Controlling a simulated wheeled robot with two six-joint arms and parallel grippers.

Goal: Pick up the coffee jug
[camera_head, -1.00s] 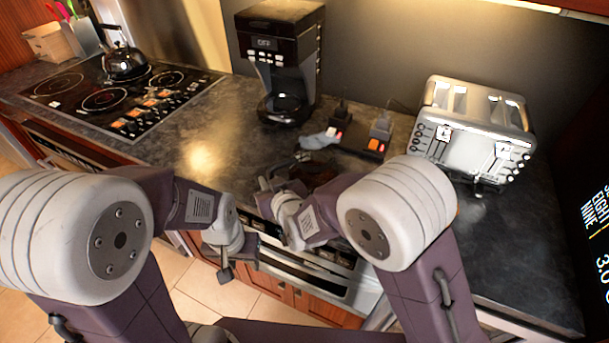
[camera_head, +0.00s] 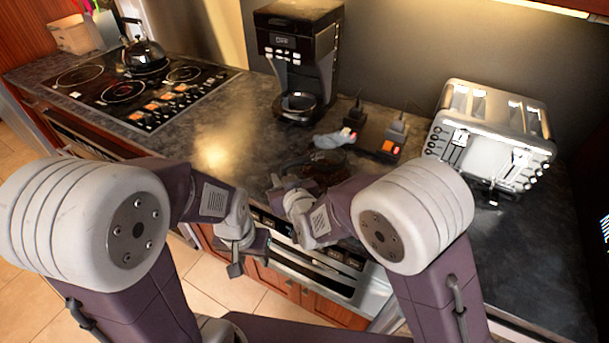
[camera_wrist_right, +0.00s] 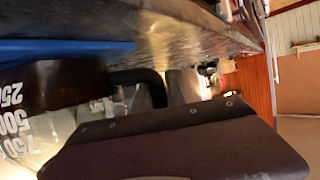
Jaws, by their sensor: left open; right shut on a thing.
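The coffee jug shows in the right wrist view as a clear glass body with white volume marks (camera_wrist_right: 15,118), a dark top band and a black handle (camera_wrist_right: 143,78). In the head view a dark, partly hidden shape on the counter's front part beside my right gripper appears to be the jug (camera_head: 328,163). My right gripper (camera_head: 283,188) is shut, apparently on the jug's handle; the exact contact is hidden. Its dark finger (camera_wrist_right: 180,142) fills the wrist view's lower part. My left gripper (camera_head: 240,258) is open and empty, lower, in front of the counter edge.
A coffee machine (camera_head: 292,62) stands behind on the counter. Small dark items (camera_head: 378,138) and a grey object (camera_head: 333,138) lie beyond the jug. A toaster (camera_head: 488,140) is at right. A cooktop (camera_head: 135,95) with a kettle (camera_head: 145,57) is at left. Bare counter (camera_head: 225,148) lies between.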

